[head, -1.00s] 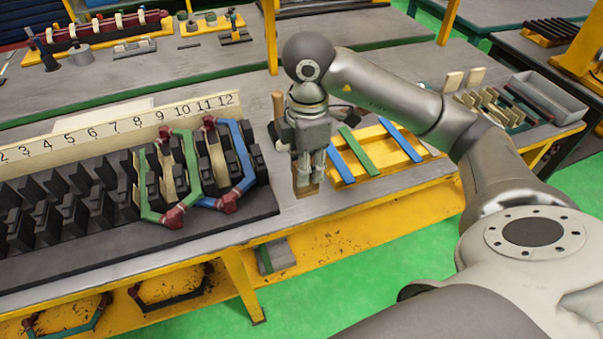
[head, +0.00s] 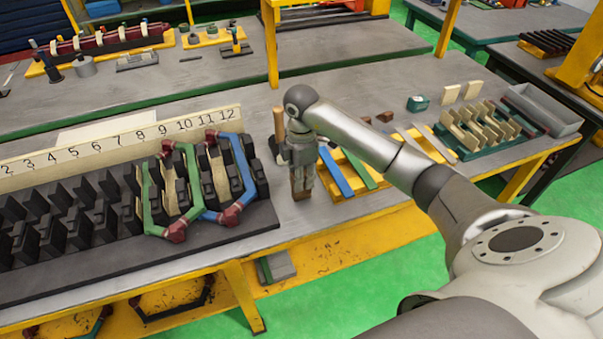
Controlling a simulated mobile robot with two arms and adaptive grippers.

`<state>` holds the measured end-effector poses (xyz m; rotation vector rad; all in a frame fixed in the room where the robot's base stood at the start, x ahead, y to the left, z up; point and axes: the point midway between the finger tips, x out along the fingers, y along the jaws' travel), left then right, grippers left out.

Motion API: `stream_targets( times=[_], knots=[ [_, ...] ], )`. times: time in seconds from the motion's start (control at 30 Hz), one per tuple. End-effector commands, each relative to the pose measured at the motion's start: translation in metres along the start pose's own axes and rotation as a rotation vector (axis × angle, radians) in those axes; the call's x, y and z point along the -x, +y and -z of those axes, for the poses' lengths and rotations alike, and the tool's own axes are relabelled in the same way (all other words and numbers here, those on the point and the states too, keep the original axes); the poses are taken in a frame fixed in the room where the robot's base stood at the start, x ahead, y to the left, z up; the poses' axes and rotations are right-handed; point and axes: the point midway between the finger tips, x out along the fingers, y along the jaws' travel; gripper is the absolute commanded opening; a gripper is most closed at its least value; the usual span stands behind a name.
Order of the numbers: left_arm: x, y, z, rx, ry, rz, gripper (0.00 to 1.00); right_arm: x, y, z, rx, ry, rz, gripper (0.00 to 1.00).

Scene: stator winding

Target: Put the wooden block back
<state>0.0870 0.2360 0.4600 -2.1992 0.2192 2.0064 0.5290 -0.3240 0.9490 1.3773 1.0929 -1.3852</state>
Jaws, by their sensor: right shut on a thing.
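My right gripper (head: 300,176) points down over the grey bench, just right of the numbered winding rack. It is shut on a small brown wooden block (head: 299,190). The block is upright at or close to the bench top; I cannot tell whether it touches. The fingers hide its upper part. My left gripper is not in view.
The black slotted stator (head: 200,231) holds green and blue coils near the numbered board (head: 110,143). A wooden handle (head: 278,122) stands close behind my right gripper. A yellow rack with coloured strips (head: 350,178) lies to the right. Pale wooden pieces (head: 480,125) stand farther right.

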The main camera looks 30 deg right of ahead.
Motion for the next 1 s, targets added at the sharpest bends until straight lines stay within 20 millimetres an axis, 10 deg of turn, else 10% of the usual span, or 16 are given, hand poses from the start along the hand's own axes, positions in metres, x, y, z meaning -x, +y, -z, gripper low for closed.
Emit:
stream_targets(
  times=[0.43, 0.47, 0.6, 1.0],
  knots=[
    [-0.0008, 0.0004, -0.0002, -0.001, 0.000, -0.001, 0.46, -0.0083, 0.0004, -0.0001, 0.000, 0.000, -0.002, 0.00],
    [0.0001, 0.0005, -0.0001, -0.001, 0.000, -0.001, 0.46, -0.0072, 0.0004, 0.0000, 0.000, 0.000, -0.002, 0.28],
    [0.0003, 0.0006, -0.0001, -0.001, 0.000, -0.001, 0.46, -0.0070, 0.0003, -0.0001, -0.001, 0.000, -0.002, 0.46],
    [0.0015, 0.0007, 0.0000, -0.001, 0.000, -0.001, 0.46, -0.0010, 0.0008, 0.0000, 0.000, 0.001, -0.004, 0.46]
  ],
)
